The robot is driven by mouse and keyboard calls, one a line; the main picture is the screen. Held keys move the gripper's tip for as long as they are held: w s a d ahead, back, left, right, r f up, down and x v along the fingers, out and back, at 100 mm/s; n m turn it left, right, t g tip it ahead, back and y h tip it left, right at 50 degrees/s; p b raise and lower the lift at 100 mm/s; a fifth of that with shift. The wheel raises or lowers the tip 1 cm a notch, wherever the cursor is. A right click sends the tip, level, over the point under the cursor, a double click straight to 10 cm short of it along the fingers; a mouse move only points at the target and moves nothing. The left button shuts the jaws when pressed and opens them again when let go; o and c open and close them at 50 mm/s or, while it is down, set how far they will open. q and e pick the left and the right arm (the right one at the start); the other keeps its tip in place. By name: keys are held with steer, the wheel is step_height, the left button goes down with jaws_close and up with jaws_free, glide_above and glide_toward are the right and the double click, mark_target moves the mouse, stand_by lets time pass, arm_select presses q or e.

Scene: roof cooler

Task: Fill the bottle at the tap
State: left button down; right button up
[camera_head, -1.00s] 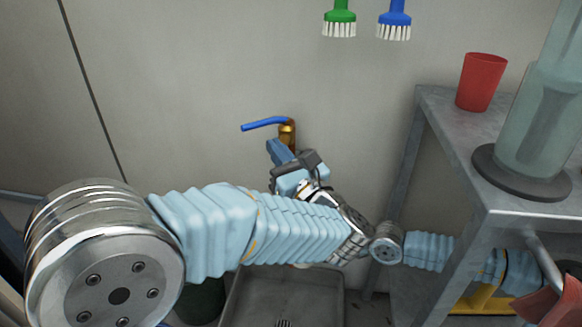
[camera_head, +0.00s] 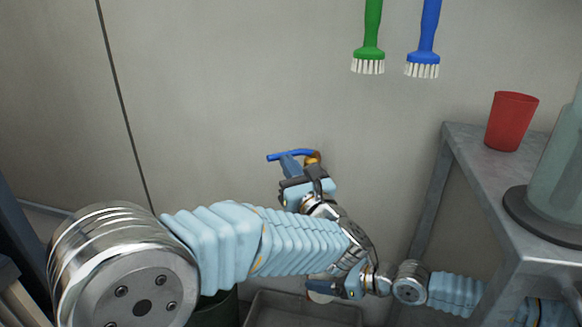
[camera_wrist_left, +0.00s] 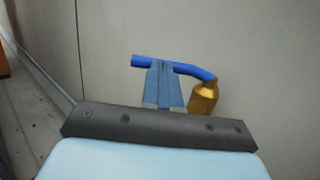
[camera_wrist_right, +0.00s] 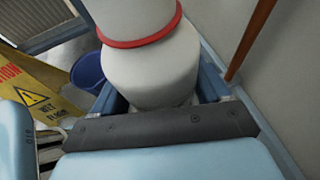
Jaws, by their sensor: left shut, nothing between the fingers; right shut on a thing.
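The brass tap (camera_head: 313,158) is on the wall with its blue lever (camera_head: 290,155) pointing left; both show in the left wrist view, the lever (camera_wrist_left: 190,68) and the brass body (camera_wrist_left: 204,97). My left gripper (camera_head: 287,158) is shut and empty, its fingertips at the lever; I cannot tell whether they touch. In the left wrist view the fingertips (camera_wrist_left: 162,66) overlap the lever. My right gripper (camera_head: 325,290) is low, beneath my left forearm. In the right wrist view it is shut on a white bottle (camera_wrist_right: 150,65) with a red ring. The bottle's mouth is out of view.
A grey sink basin (camera_head: 275,308) lies below the tap. A metal shelf (camera_head: 480,147) at the right holds a red cup (camera_head: 510,120) and a clear cylinder. Green and blue brushes hang above. A yellow wet-floor sign (camera_wrist_right: 42,88) and a blue bucket (camera_wrist_right: 88,72) stand behind the bottle.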

mark_target(275, 156)
arm_select(q)
steer(key=a+m+h, duration=0.1)
steer(key=h, duration=0.1)
steer(key=w+m+t+h, duration=0.1)
steer(key=m+h, duration=0.1)
steer(key=h, duration=0.1)
steer(key=w+a+m+t+h, duration=0.1)
steer(key=h, duration=0.2)
steer(key=shift+w+a+m, duration=0.25)
steer(key=shift+a+m, duration=0.1)
steer(key=shift+m, duration=0.05)
steer(key=shift+w+a+h, duration=0.1)
steer(key=shift+w+h, duration=0.3)
steer(key=shift+w+a, duration=0.15)
steer(key=shift+w, duration=0.3)
steer(key=shift+w+a, duration=0.1)
arm_select(e)
steer(key=shift+r, duration=0.1)
arm_select(q)
steer(key=s+a+f, duration=0.1)
steer(key=s, duration=0.5)
steer(key=s+a+f, duration=0.1)
steer(key=s, duration=0.6)
steer(key=shift+s+a+f, duration=0.3)
steer(key=shift+f, duration=0.1)
